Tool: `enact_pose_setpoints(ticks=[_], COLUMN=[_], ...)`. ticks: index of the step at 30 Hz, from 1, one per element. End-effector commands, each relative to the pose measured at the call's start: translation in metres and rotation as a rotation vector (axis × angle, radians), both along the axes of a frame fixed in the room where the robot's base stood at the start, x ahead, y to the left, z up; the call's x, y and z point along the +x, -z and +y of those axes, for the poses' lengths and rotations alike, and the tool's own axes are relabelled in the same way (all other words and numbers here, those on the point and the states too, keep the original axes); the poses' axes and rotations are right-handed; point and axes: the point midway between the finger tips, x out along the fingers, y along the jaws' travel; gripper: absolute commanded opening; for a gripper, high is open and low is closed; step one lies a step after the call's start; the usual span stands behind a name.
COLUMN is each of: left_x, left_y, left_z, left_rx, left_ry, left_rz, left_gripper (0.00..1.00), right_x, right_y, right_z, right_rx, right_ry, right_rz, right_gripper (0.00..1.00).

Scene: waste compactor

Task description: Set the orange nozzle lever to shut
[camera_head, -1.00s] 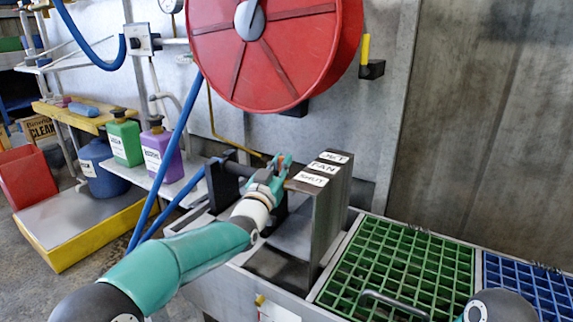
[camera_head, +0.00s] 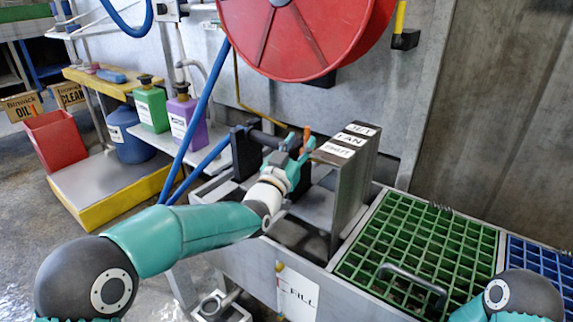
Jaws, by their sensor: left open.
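The orange nozzle lever (camera_head: 306,136) sticks up as a small orange piece just left of a grey block (camera_head: 352,170). The block's top has white labels: JET at the far end, FAN in the middle and SHUT (camera_head: 338,150) nearest. My left gripper (camera_head: 296,150) is open, with its teal fingers right at the lever. The lever's lower part is hidden behind the fingers, and I cannot tell whether they touch it. The dark nozzle holder (camera_head: 244,152) stands just left of the gripper. My right arm shows at the lower right, but its gripper is out of view.
A red hose reel (camera_head: 305,35) hangs above, with a blue hose (camera_head: 200,118) running down on the left. A green grate (camera_head: 420,245) and a blue grate (camera_head: 535,262) lie to the right. Jugs and a red bin (camera_head: 57,147) stand at the left.

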Motion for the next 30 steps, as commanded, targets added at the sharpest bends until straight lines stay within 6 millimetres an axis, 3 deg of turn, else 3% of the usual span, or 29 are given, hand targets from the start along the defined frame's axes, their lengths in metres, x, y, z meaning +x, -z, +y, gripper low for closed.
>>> enact_pose_setpoints(ticks=[6,12,25,26,30], left_x=[-0.035,-0.058,-0.067,-0.067,-0.067], left_y=[0.009,0.014,0.017,0.017,0.017], left_z=[0.015,0.025,0.029,0.029,0.029], left_rx=[0.001,0.0,0.001,0.001,0.0], left_ry=[0.0,-0.001,0.0,0.0,0.0], left_rz=[0.002,0.001,0.0,0.0,0.0], left_gripper=[0.4,0.4,0.4,0.4,0.4], right_x=[0.0,0.0,0.0,0.0,0.0], right_y=[0.0,0.0,0.001,0.001,0.001], right_z=[0.0,0.0,0.0,0.0,0.0], right_rx=[0.0,0.0,0.0,0.0,0.0], right_ry=[0.0,0.0,0.0,0.0,0.0], right_rz=[0.0,0.0,0.0,0.0,0.0], right_gripper=[0.0,0.0,0.0,0.02,0.25])
